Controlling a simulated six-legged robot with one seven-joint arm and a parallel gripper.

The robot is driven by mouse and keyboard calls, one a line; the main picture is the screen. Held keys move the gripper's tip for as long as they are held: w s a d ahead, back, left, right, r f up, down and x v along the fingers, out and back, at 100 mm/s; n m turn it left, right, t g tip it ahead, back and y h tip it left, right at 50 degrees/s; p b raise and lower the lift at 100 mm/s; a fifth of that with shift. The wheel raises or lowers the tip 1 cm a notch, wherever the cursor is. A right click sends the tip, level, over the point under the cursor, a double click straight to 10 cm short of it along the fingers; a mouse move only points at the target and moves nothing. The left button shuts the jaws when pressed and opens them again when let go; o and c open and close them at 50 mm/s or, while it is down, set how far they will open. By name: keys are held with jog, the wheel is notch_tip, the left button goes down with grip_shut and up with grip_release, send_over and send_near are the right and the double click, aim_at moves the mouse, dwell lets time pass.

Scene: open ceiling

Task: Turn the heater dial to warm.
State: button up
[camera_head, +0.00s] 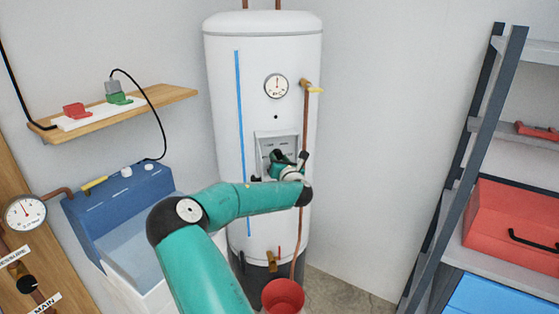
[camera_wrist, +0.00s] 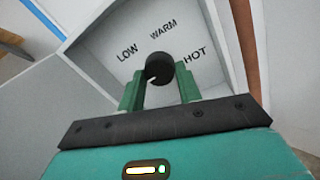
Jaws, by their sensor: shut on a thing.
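The heater is a tall white cylinder (camera_head: 222,110) with a recessed control panel (camera_head: 262,142) on its front. In the wrist view, the black round dial (camera_wrist: 159,66) sits below the printed words LOW (camera_wrist: 127,52), WARM (camera_wrist: 163,32) and HOT (camera_wrist: 195,57). A small white mark shows on the dial's lower left side, on the LOW side rather than under WARM. My gripper (camera_wrist: 158,80) has its two green fingers on either side of the dial and is shut on it. In the head view my gripper (camera_head: 285,160) reaches into the panel and hides the dial.
A red bucket (camera_head: 283,297) stands below. A wooden shelf (camera_head: 165,97) and blue-backed sink (camera_head: 115,205) are left; a shelf rack (camera_head: 470,150) is right.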

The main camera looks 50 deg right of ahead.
jog(key=m, duration=0.7)
jog(key=shift+h, duration=0.3)
jog(key=m, duration=0.4)
jog(key=shift+a, duration=0.1)
jog(key=m, duration=0.4)
jog(key=shift+w+r+h, duration=0.1)
jog(key=shift+h, duration=0.2)
jog(key=m, duration=0.6)
jog(key=shift+m+g+h, duration=0.3)
jog(key=shift+m, duration=0.1)
jog(key=m, duration=0.5)
jog(key=shift+r+m+g, duration=0.1)
jog(key=shift+m+g, duration=0.2)
jog(key=o, duration=1)
